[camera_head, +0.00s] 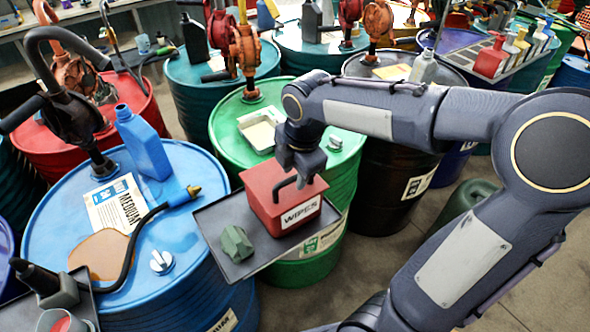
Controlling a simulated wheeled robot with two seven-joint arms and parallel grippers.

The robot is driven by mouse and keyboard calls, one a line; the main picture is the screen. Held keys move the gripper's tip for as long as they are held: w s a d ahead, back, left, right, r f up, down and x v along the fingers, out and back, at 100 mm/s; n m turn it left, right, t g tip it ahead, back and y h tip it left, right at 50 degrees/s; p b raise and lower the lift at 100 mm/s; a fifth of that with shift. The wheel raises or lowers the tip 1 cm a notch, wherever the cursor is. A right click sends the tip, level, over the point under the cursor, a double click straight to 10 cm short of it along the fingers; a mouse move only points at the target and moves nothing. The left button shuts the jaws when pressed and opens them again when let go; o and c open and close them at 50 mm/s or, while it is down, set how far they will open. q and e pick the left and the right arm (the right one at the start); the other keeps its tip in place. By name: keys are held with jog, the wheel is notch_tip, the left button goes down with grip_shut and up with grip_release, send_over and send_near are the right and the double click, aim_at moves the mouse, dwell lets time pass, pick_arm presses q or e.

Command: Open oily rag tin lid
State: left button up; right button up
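A red tin labelled WIPES (283,207) stands on a dark tray (216,222). My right gripper (301,177) comes down from above at the tin's back edge, close to the lid and the handle. Its fingers are dark and partly overlap the tin, so whether they touch it or hold the handle cannot be told. My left gripper is not in view.
A green block-like object (235,243) lies on the tray left of the tin. A blue drum (60,215) with a blue jug (142,143) and a hose nozzle (184,196) stands at left. A green drum (228,128) is behind the tray. Hand pumps and more drums crowd the back.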

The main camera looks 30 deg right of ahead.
grip_shut()
jog(key=shift+r, duration=0.1)
